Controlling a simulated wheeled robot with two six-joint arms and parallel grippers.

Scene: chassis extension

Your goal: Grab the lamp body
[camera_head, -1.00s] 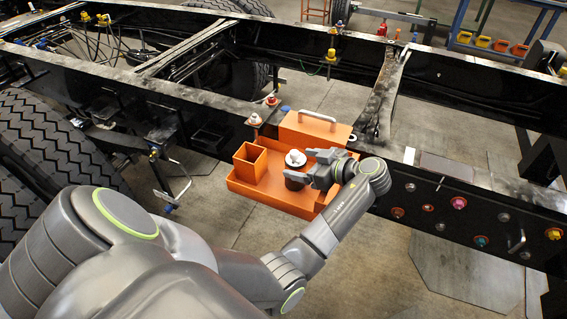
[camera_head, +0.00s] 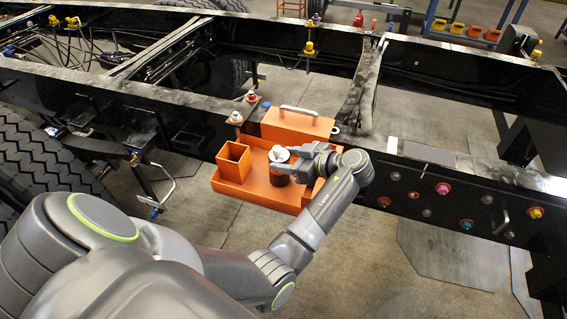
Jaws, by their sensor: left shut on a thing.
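The lamp body (camera_head: 279,155) has a white top over a dark lower part. It stands in the orange tray (camera_head: 235,188), right of a square orange box. My left gripper (camera_head: 284,163) reaches it from the right, with its fingers around its upper part, and is shut on it. The fingers hide part of its side. Whether its base touches the tray floor is hard to tell. My right gripper is not in view.
The open square orange box (camera_head: 234,165) and an orange case with a handle (camera_head: 297,125) are close by. The black chassis rail (camera_head: 440,195) runs behind and to the right. A large tire (camera_head: 40,160) is at the left.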

